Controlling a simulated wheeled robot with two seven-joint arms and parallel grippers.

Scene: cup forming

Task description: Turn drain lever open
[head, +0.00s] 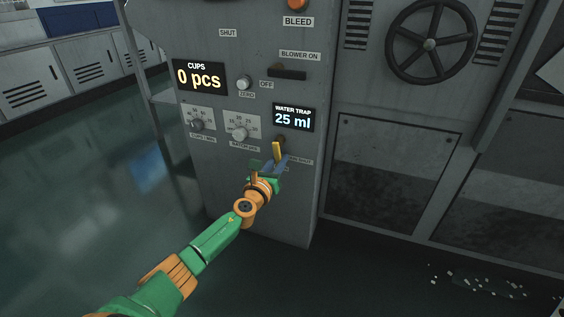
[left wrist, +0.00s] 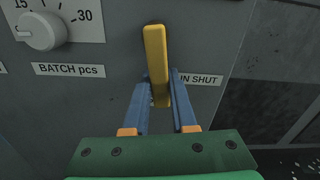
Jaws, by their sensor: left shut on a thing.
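The drain lever is a yellow bar (head: 277,151) on the grey machine panel, below the water trap display (head: 294,118), which reads 25 ml. In the left wrist view the lever (left wrist: 155,55) stands nearly upright, its top leaning slightly left. My left gripper (head: 270,167) is at the lever, with its blue fingers (left wrist: 160,90) on either side of the lever's lower part, shut on it. A label beside it reads "IN SHUT" in the left wrist view, its start hidden behind a finger. My right gripper is not in view.
Several knobs sit left of the lever, including the batch knob (head: 239,133). A blower lever (head: 287,72) and an orange bleed knob (head: 297,5) are above. A handwheel (head: 430,42) is at the right. White bits lie on the floor at the lower right.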

